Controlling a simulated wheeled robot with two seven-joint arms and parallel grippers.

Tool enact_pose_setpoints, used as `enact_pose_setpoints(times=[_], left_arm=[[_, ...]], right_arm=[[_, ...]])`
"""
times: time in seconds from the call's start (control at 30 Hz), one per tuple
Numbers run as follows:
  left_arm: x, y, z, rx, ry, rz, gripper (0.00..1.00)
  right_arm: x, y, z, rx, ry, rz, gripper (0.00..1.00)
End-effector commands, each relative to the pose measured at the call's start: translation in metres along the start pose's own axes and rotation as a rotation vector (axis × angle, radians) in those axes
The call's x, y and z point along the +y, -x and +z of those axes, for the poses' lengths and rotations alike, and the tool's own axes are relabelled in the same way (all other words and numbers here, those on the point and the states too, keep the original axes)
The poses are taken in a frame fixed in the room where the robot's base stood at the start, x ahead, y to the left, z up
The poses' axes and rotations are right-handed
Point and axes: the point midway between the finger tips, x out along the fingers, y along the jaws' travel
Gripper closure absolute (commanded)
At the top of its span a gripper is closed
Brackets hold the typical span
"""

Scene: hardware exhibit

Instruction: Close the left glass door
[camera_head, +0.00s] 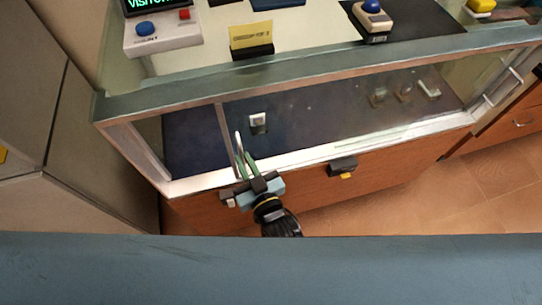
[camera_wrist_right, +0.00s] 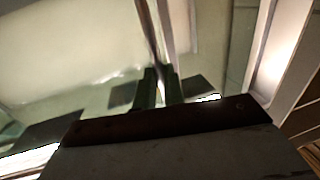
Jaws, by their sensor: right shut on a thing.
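The display case (camera_head: 300,92) has a glazed front with a metal frame. The left glass door shows a slanting upright edge (camera_head: 225,135) a little in from the case's left end, and a pale upright handle (camera_head: 239,145) stands just right of it. My right gripper (camera_head: 245,160) is shut on this handle. In the right wrist view, the two green fingers of my right gripper (camera_wrist_right: 160,85) close around the thin handle bar (camera_wrist_right: 152,40). The dark blue floor shows left of the door edge; I cannot tell exactly where the glass lies there. My left gripper is not in view.
Another pale handle (camera_head: 502,88) is at the case's right end. A small black lock-like box (camera_head: 342,166) sits on the lower front. A white box with buttons (camera_head: 162,36) and a yellow card (camera_head: 251,36) stand on top. A grey cabinet (camera_head: 90,130) flanks the left.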

Motion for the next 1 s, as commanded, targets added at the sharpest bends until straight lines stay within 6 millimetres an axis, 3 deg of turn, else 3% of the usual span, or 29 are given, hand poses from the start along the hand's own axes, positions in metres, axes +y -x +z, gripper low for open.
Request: enact_pose_setpoints(times=[0.23, 0.67, 0.7, 0.83, 1.0], left_arm=[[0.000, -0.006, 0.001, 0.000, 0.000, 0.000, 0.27], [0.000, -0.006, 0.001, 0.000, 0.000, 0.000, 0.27], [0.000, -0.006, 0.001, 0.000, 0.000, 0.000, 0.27], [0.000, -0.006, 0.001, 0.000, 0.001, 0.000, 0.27], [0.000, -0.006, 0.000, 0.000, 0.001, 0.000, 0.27]], right_arm=[[-0.026, -0.008, 0.000, 0.002, -0.001, -0.002, 1.00], [-0.029, -0.009, 0.000, 0.002, 0.001, -0.002, 1.00], [-0.029, -0.009, 0.000, 0.002, 0.001, -0.002, 0.85], [-0.029, -0.009, 0.000, 0.002, 0.001, -0.002, 0.68], [-0.029, -0.009, 0.000, 0.001, 0.001, -0.002, 0.67]])
